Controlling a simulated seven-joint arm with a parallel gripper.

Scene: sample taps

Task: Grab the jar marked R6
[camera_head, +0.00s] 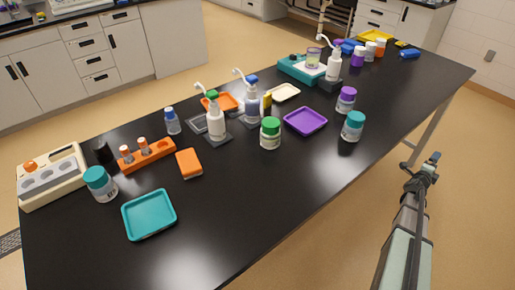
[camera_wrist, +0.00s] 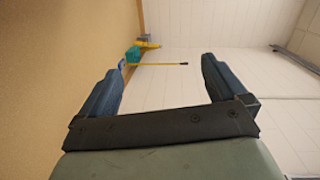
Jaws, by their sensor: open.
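Several lidded jars stand upright on the black table. One with a teal lid (camera_head: 100,184) is at the left, and a green-lidded jar (camera_head: 270,133) is near the middle. A purple-lidded jar (camera_head: 346,100) and another teal-lidded jar (camera_head: 352,127) are to the right. Smaller jars with purple (camera_head: 358,57), white (camera_head: 370,51) and orange (camera_head: 380,48) lids are at the far end. The labels are too small to read, so I cannot tell which is R6. My gripper (camera_head: 433,160) is off the table's right side, open and empty; its spread fingers show in the wrist view (camera_wrist: 168,70).
Pump bottles (camera_head: 216,122), a purple tray (camera_head: 305,121), a teal tray (camera_head: 149,214), an orange tube rack (camera_head: 147,155) and a beige machine (camera_head: 50,178) crowd the table (camera_head: 260,210). Its front right part is bare. The wrist view shows floor, white wall and a yellow-handled tool (camera_wrist: 160,64).

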